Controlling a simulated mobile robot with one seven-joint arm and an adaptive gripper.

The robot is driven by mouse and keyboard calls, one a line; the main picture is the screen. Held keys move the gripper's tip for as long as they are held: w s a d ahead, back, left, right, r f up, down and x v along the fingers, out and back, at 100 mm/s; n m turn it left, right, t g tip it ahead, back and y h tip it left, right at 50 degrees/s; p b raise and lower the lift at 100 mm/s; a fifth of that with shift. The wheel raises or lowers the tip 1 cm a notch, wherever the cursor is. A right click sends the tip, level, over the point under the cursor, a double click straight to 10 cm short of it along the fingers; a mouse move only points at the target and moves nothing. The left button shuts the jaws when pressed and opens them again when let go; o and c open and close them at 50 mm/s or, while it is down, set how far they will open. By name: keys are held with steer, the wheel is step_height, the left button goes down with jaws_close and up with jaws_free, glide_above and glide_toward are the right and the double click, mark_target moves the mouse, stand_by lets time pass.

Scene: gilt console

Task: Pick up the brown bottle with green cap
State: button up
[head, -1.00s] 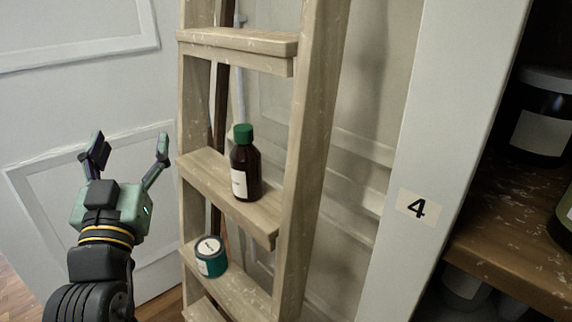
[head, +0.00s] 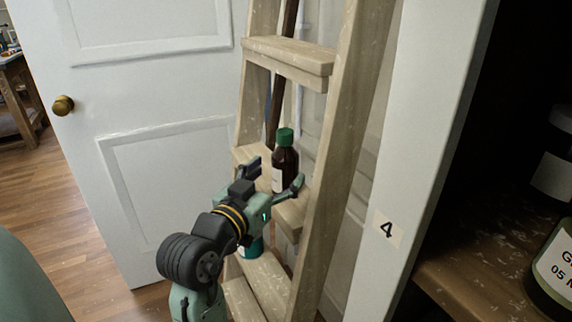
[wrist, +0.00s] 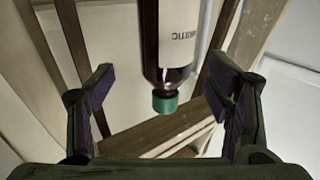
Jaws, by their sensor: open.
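The brown bottle with green cap (head: 284,166) stands upright on a middle step of the wooden ladder (head: 285,57). It has a pale label. My gripper (head: 278,177) is open and in front of the bottle, with its fingers reaching toward it in the head view. In the wrist view the bottle (wrist: 172,50) appears upside down, cap lowest, between the two open fingers of my gripper (wrist: 165,95) and beyond their tips. No contact with the bottle is visible.
A teal tin (head: 250,248) sits on a lower step, partly hidden by my arm. The ladder's side rails flank the steps. A white door (head: 150,130) is at left. A cabinet shelf (head: 480,265) with jars is at right, beside a post marked 4 (head: 387,229).

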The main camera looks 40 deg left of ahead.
mark_target(278, 170)
steer(key=w, duration=0.1)
steer(key=w+a+p, duration=0.1)
steer(key=w+p, duration=0.1)
steer(key=w, duration=0.1)
steer(key=shift+a, duration=0.25)
steer(key=shift+w+a+f, duration=0.1)
steer(key=shift+w+f, duration=0.1)
steer(key=shift+w, duration=0.35)
steer(key=shift+c, duration=0.4)
steer(key=c, duration=1.5)
